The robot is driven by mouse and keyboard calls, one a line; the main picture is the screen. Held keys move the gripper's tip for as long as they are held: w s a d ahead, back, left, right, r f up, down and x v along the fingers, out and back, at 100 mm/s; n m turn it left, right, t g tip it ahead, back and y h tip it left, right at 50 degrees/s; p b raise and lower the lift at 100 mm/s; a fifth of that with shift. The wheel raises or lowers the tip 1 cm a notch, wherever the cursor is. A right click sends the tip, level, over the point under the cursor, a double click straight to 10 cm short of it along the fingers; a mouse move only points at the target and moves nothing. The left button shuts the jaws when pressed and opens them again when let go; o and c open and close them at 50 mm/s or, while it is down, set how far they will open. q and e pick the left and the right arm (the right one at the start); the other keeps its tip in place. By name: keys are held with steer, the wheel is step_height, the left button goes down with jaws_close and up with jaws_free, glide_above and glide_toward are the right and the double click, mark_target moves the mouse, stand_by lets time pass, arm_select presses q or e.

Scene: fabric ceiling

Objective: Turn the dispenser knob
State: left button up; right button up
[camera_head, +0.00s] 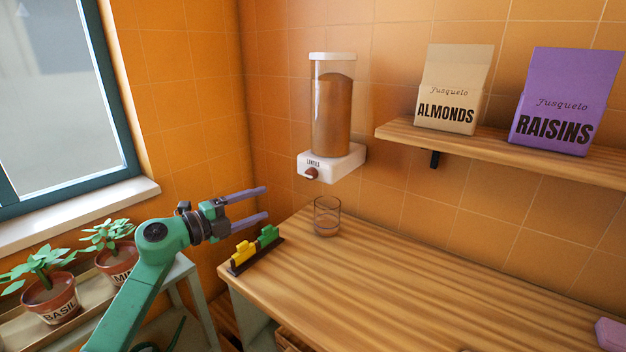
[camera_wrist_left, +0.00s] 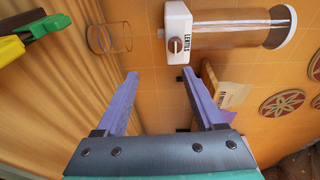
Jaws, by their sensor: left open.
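The dispenser (camera_head: 332,115) is mounted on the tiled wall, a clear cylinder of brown lentils on a white base. Its brown knob (camera_head: 311,173) is on the front of the base; the knob also shows in the left wrist view (camera_wrist_left: 175,45). A clear glass (camera_head: 327,217) stands on the wooden counter below the dispenser. My left gripper (camera_head: 267,203) is open and empty, left of the glass and lower left of the knob, apart from both. In the left wrist view its two purple fingers (camera_wrist_left: 160,75) are spread, with the knob beyond them. My right gripper is not in view.
Yellow and green clips (camera_head: 256,247) sit on a dark holder at the counter's left edge, below my left gripper. A wall shelf (camera_head: 500,152) at the right holds almonds and raisins packages. Potted herbs (camera_head: 55,300) stand at the lower left. The middle counter is clear.

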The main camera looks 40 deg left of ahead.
mark_target(307, 177)
arm_select(q)
steer(key=d+r+n+y+p, duration=0.2)
steer(key=d+r+y+p, duration=0.1)
steer(key=d, duration=0.1)
steer(key=shift+t, duration=0.4)
steer(key=w, duration=0.4)
steer(key=w+p, duration=0.1)
steer(key=w, duration=0.4)
steer(key=w+a, duration=0.1)
steer(key=w, duration=0.4)
steer(key=shift+w+f+p, duration=0.15)
steer(key=shift+f+p, duration=0.1)
steer(key=shift+p, duration=0.05)
jaws_close()
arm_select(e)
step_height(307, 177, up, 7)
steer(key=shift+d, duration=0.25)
